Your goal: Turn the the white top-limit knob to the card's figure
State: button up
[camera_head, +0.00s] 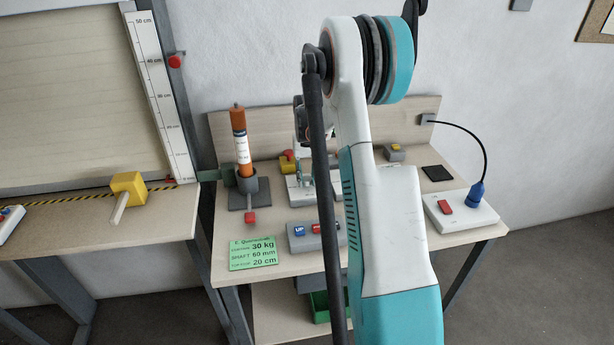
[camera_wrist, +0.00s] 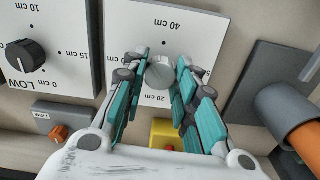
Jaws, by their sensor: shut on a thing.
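The white top-limit knob (camera_wrist: 159,73) shows in the wrist view on a white dial plate (camera_wrist: 188,22) with 40 cm at the top and 20 cm below. My gripper (camera_wrist: 161,66) has its teal-padded fingers on either side of the knob and is shut on it. The knob's pointer direction cannot be made out. The green card (camera_head: 253,253) lies at the front left of the bench in the head view. It reads 30 kg, shaft 60 mm and, on its last line, 20 cm. In the head view my arm hides the knob and most of my gripper.
A black LOW knob (camera_wrist: 25,56) sits on a neighbouring plate to the left. An orange tube (camera_head: 240,145) stands in a grey holder. A button box (camera_head: 303,245) and a white box with a blue plug (camera_head: 462,214) are on the bench. A yellow block (camera_head: 128,187) sits left.

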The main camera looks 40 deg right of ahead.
jog(key=n, duration=1.3)
jog(key=shift+n, duration=0.4)
jog(key=n, duration=0.7)
jog(key=shift+w, duration=0.1)
jog(key=n, duration=0.6)
jog(key=shift+n, duration=0.4)
jog(key=o, duration=1.1)
jog(key=shift+r, duration=0.15)
